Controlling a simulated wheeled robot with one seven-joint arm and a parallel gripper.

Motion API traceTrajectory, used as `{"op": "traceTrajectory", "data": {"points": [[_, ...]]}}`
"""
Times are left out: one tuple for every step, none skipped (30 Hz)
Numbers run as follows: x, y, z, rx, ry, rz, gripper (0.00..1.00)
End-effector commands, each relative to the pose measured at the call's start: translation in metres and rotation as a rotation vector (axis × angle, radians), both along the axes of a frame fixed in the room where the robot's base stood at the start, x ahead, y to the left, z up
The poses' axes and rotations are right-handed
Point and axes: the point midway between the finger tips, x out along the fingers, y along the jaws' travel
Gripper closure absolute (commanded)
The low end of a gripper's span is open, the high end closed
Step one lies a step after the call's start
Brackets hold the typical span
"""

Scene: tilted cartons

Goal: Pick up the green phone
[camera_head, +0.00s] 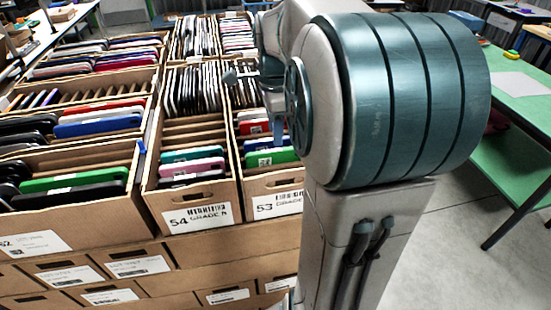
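Two green phones are in view. One green phone (270,157) stands on edge in the carton marked 53 (277,206), near its front wall, with a blue phone just behind it. Its right end is close to my arm in the picture. Another, longer green phone (74,179) lies tilted in the front left carton (85,219), behind a black phone. My gripper (262,84) is over the right-hand cartons, above and behind the nearer green phone in the picture.
Cartons with dividers and several tilted phones fill the left and middle. The carton marked 54 (199,215) holds teal and pink phones (191,168). A green table (515,95) stands at the right, with open floor (445,255) before it. My arm blocks the centre right.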

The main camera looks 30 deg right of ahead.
Motion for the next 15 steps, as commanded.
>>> {"op": "traceTrajectory", "data": {"points": [[0.0,0.0,-0.004,0.0,0.001,0.001,0.61],[0.0,0.0,-0.006,0.0,0.001,0.001,0.61],[0.0,0.001,-0.007,0.0,0.001,0.002,0.61],[0.0,0.001,-0.009,0.0,0.001,0.002,0.61],[0.0,0.0,-0.011,0.0,0.001,0.002,0.61],[-0.001,0.0,-0.015,0.001,0.003,0.003,0.61],[-0.001,0.0,-0.019,0.001,0.004,0.003,0.61],[-0.002,-0.001,-0.023,0.002,0.004,0.003,0.61],[-0.002,-0.001,-0.029,0.002,0.004,0.003,0.61],[-0.002,-0.002,-0.034,0.002,0.005,0.004,0.61],[-0.003,-0.002,-0.038,0.002,0.004,0.004,0.61],[-0.002,-0.002,-0.045,0.002,0.004,0.005,0.61],[-0.002,-0.002,-0.049,0.002,0.003,0.005,0.61],[-0.002,-0.002,-0.052,0.002,0.004,0.005,0.61],[-0.002,-0.002,-0.056,0.002,0.002,0.005,0.61]]}}
